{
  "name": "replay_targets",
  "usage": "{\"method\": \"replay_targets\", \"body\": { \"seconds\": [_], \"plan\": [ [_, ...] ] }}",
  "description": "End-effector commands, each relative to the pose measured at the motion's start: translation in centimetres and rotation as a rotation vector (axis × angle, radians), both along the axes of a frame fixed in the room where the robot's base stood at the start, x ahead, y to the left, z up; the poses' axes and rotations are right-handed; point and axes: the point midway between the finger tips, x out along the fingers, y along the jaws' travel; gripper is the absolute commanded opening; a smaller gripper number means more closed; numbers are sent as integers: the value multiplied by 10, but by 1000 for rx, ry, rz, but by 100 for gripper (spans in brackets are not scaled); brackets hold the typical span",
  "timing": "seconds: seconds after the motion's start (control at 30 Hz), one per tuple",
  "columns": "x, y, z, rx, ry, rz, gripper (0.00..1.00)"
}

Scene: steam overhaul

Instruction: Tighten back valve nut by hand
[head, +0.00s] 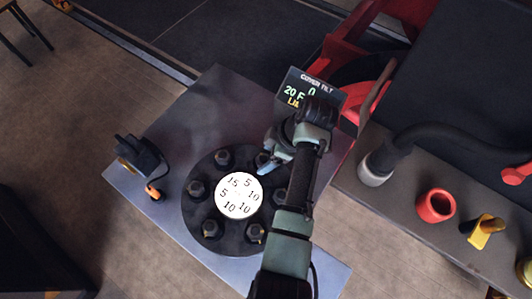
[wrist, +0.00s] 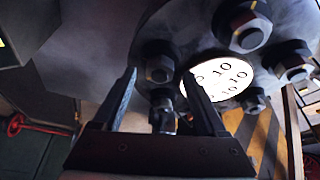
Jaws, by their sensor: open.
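A round black cover (head: 232,246) carries a ring of several dark hex nuts around a white numbered disc (head: 238,195). My gripper (head: 267,165) is at the far right of the ring, beside a far nut (head: 262,158) that it partly hides. In the wrist view my gripper (wrist: 160,75) is open, with one dark finger on each side of a nut (wrist: 160,66). The right finger overlaps the edge of the white disc (wrist: 225,75). I cannot tell whether either finger touches the nut. Another nut (wrist: 163,108) shows lower between the fingers.
A small display (head: 308,92) reads "COVER TILT" behind my gripper. A black tool with an orange tip (head: 145,160) lies left of the cover on the grey plate (head: 205,105). A red ring (head: 436,205) and a yellow-handled part (head: 485,231) stand on the right bench.

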Motion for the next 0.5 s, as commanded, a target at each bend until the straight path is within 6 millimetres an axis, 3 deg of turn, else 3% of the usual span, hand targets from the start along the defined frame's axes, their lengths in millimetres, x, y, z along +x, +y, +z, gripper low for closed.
{"method": "replay_targets", "body": {
  "seconds": [0.37,0.4,0.5],
  "plan": [
    [1,4,-10,-1,-1,0,75],
    [1,4,-10,-1,-1,0,73],
    [1,4,-9,-1,-2,-1,55]
  ]
}}
